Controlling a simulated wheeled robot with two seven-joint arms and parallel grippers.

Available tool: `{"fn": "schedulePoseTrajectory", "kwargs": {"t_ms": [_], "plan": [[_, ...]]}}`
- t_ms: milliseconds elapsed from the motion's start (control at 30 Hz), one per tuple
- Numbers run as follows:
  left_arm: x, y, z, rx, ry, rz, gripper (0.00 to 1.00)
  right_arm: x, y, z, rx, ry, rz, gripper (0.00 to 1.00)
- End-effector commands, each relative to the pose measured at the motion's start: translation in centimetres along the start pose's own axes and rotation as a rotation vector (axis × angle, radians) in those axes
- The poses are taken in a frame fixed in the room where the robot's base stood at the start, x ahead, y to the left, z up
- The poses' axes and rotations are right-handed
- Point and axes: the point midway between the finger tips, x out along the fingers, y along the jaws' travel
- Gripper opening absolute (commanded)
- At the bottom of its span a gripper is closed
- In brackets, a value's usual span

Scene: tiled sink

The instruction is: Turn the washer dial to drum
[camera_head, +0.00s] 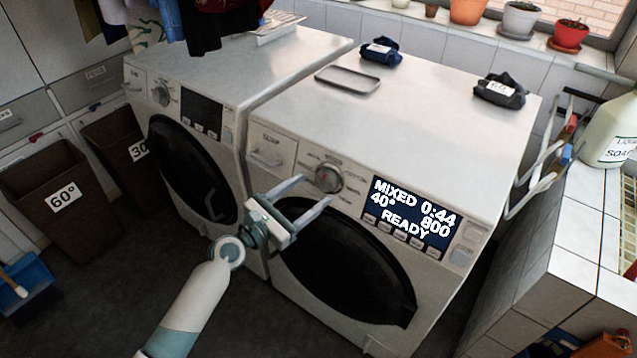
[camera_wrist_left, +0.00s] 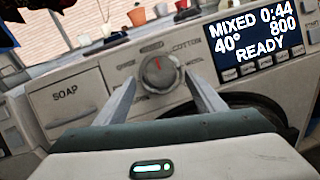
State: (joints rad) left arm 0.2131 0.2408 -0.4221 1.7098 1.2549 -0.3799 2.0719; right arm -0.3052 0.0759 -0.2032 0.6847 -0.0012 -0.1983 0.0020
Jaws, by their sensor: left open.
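The washer (camera_head: 430,110) is the white machine on the right with a round black door. Its dial (camera_head: 328,178) is a round grey knob with a red mark, left of the lit display (camera_head: 410,212) reading "MIXED 40° 0:44 800 READY". In the left wrist view the dial (camera_wrist_left: 160,73) sits ahead, between and beyond the fingertips, with printed labels around it, one reading "COTTON". My left gripper (camera_head: 314,189) is open and empty. Its two fingers point at the panel, close to the dial but seemingly not around it. My right gripper is not in view.
A second white machine (camera_head: 190,110) stands to the left. A soap drawer (camera_head: 270,150) is left of the dial. A grey tray (camera_head: 348,79) and dark folded cloths (camera_head: 381,52) lie on top of the washer. Brown hampers (camera_head: 60,195) stand at the left. The floor in front is clear.

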Motion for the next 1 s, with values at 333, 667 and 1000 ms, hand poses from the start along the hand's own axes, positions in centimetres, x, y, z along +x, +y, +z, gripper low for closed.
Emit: {"fn": "schedulePoseTrajectory", "kwargs": {"t_ms": [333,667,1000], "plan": [[3.5,-0.1,0.0,-0.001,0.0,0.0,0.63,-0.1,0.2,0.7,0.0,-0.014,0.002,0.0],[3.7,0.0,0.0,0.0,0.0,0.0,0.63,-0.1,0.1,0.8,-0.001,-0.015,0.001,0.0],[3.7,0.0,0.0,0.001,0.0,0.0,0.22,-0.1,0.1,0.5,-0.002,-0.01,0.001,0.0]]}}
